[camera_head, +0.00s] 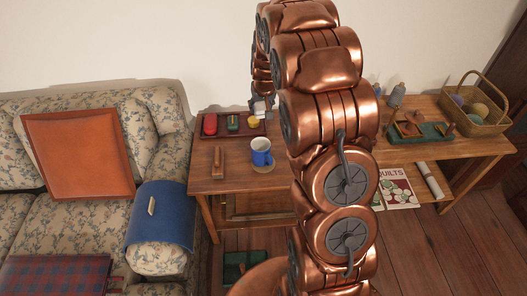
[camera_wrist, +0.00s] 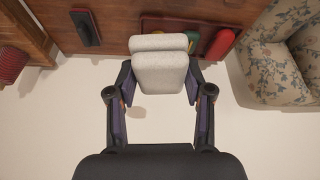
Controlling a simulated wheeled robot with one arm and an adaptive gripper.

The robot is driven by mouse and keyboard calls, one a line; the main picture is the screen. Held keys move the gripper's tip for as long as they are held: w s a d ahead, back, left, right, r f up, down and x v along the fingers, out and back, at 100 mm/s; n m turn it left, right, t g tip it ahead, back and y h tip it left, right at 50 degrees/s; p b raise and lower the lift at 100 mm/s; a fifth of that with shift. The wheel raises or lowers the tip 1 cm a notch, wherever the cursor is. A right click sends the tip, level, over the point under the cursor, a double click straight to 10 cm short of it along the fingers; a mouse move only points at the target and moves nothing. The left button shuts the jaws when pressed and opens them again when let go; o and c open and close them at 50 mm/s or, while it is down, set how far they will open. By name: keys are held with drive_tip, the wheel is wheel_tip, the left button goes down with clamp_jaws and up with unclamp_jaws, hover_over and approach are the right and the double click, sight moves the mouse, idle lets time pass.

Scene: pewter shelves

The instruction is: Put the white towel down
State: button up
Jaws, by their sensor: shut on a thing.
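The white towel (camera_wrist: 160,72), a folded pale pad, is between the two fingers of my gripper (camera_wrist: 160,82) in the wrist view. The gripper is shut on it. Behind the towel are the wooden table's edge and part of a dark red tray (camera_wrist: 218,24), which the towel partly covers. In the head view my copper arm hides most of the gripper. A small pale and grey part shows beside the arm, near the tray (camera_head: 222,134). I cannot tell whether the towel touches anything below it.
The wooden table (camera_head: 290,177) holds a blue mug (camera_head: 261,153), a wooden brush-like object (camera_head: 218,162), a green tray (camera_head: 428,132) with tools and a basket (camera_head: 476,124). The tray holds red, green and yellow items. A floral sofa (camera_head: 65,205) stands left. Bare tabletop shows around the mug.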

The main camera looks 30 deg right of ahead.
drive_tip(key=s+d+f+m+b, duration=0.2)
drive_tip(key=s+d+f+b, duration=0.1)
drive_tip(key=d+f+b, duration=0.85)
drive_tip(key=shift+h, duration=0.4)
drive_tip(key=shift+a+f+p, duration=0.2)
drive_tip(key=shift+f+p, duration=0.3)
drive_tip(key=shift+f, duration=1.5)
drive_tip(key=shift+a+f+p, duration=0.25)
drive_tip(key=shift+f+p, duration=0.3)
drive_tip(key=shift+f, duration=1.4)
drive_tip(key=shift+a+f+p, duration=0.2)
drive_tip(key=shift+f+p, duration=0.3)
drive_tip(key=shift+f, duration=1.5)
drive_tip(key=shift+f, duration=0.15)
drive_tip(key=o, duration=1)
drive_tip(key=shift+s+r, duration=0.15)
drive_tip(key=shift+r, duration=0.55)
drive_tip(key=v, duration=1.1)
